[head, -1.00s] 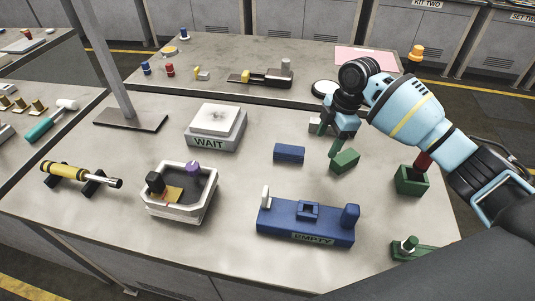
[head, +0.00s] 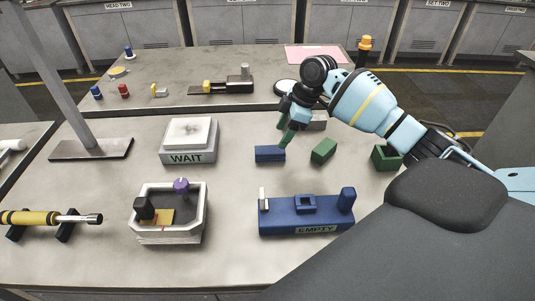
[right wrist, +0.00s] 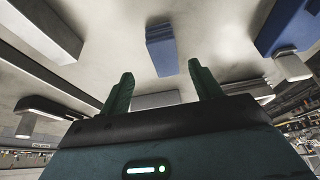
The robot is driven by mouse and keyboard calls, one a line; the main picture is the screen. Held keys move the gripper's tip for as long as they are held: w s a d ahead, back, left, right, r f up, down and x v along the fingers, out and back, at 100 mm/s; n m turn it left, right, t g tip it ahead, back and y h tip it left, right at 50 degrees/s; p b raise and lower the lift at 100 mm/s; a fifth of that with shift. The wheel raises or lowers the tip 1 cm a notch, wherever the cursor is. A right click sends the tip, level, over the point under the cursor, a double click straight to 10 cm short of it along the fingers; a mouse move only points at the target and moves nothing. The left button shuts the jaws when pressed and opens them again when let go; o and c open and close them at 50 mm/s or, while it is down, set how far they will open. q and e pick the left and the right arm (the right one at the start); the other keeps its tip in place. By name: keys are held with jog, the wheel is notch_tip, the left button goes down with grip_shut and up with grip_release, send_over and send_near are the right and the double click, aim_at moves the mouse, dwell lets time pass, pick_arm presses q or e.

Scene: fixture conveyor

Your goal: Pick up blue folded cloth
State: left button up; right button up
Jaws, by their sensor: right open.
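The blue folded cloth (head: 270,154) looks like a small blue rectangular block. It lies flat on the grey table in the head view, left of a green block. It also shows in the right wrist view (right wrist: 162,52), ahead of and between the fingertips. My right gripper (head: 284,134) is open, its green fingers above and close to the cloth's right end. In the right wrist view the fingers (right wrist: 162,76) are spread with nothing gripped between them. Whether a finger touches the cloth I cannot tell. My left gripper is out of view.
A green block (head: 323,151) and a grey block (head: 317,122) lie near the gripper. The blue EMPTY fixture (head: 283,222) stands in front, the WAIT box (head: 188,156) to the left, and a white tray (head: 167,232) front left. Bare table surrounds the cloth.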

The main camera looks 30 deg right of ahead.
aim_at(271, 149)
jog(key=shift+x, duration=1.15)
jog(key=x, duration=0.2)
jog(key=a+x, duration=0.1)
jog(key=x, duration=0.2)
jog(key=shift+r, duration=0.25)
jog(key=shift+f, duration=0.2)
jog(key=shift+f, duration=0.15)
jog(key=shift+c, duration=0.5)
jog(key=c, duration=0.9)
